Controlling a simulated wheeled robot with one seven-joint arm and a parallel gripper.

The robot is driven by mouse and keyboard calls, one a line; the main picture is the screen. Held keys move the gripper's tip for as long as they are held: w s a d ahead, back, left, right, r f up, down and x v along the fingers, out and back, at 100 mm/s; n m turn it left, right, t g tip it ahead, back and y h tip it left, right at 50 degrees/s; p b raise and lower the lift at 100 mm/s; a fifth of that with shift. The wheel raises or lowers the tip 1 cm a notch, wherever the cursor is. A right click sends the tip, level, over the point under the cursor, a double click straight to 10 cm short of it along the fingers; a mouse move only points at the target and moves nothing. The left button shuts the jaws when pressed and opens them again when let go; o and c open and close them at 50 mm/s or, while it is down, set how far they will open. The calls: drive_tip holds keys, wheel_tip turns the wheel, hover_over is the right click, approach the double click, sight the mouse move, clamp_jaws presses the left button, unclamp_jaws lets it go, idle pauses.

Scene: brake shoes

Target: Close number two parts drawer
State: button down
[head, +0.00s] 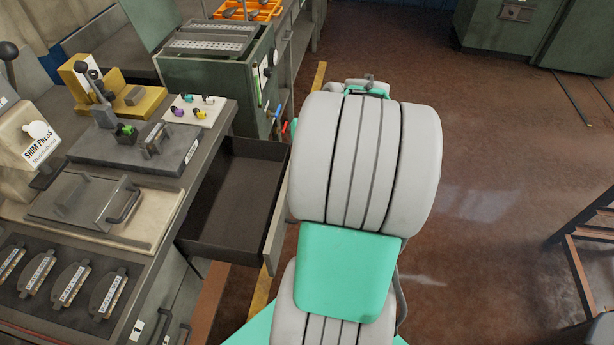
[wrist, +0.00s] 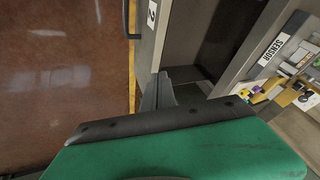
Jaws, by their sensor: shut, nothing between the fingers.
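The number two drawer (head: 232,192) stands pulled out from the bench in the head view, dark inside and empty where it shows. My arm hides part of its front. In the wrist view its pale front panel (wrist: 148,45) carries a label with a 2, and a dark handle (wrist: 130,20) is on its outer face. My gripper (wrist: 160,84) is shut and empty, with its fingertips close to the drawer's front panel. I cannot tell whether they touch it. In the head view my arm hides the gripper.
The bench holds a shim press (head: 36,140), a grey fixture plate (head: 135,148) and a tray of brake shoes (head: 65,285). A green cabinet (head: 215,75) stands beyond the drawer. The brown floor (head: 490,170) to the right is open, with a metal frame (head: 590,245) at the far right.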

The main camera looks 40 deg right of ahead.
drive_tip(key=s+d+f+m+t+b, duration=0.2)
drive_tip(key=s+d+f+m, duration=0.15)
drive_tip(key=d+f, duration=0.45)
drive_tip(key=w+r+x, duration=0.1)
drive_tip(key=w+x, duration=0.1)
drive_tip(key=x, duration=0.8)
drive_tip(key=shift+a+r+n+h, duration=0.2)
drive_tip(key=shift+a+n+h, duration=0.1)
drive_tip(key=shift+a+n, duration=0.15)
drive_tip(key=shift+w, duration=0.1)
